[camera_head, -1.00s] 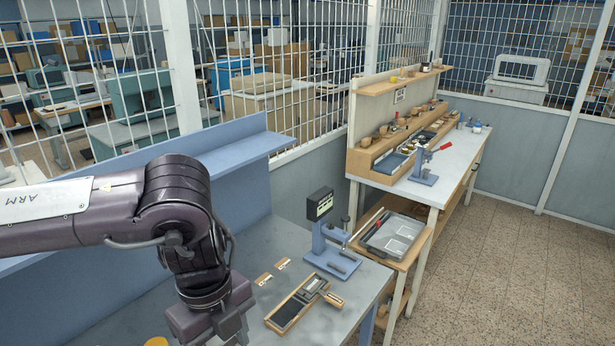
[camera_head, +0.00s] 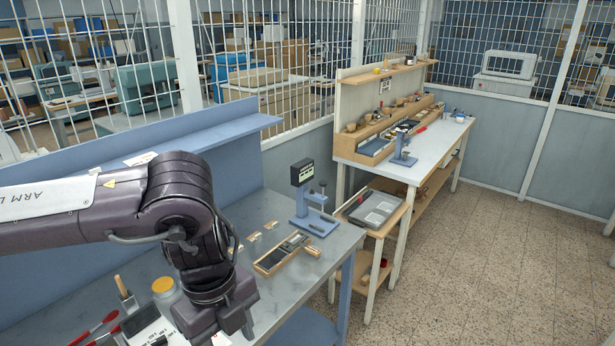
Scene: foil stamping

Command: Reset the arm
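My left arm (camera_head: 140,205) comes in from the left, bent with its wrist pointing down over the near bench. The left gripper's body (camera_head: 232,322) is at the lower part of the picture, above the bench's front area. Its fingertips are cut off or hidden, so its opening cannot be told. My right arm and gripper are not in view.
The grey bench (camera_head: 215,258) holds a blue stamping press (camera_head: 313,218), a wooden tray (camera_head: 282,253), a yellow-lidded jar (camera_head: 163,287) and red-handled tools (camera_head: 95,327). A side table (camera_head: 374,209) and a second workbench (camera_head: 440,140) stand beyond. The floor at right is clear.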

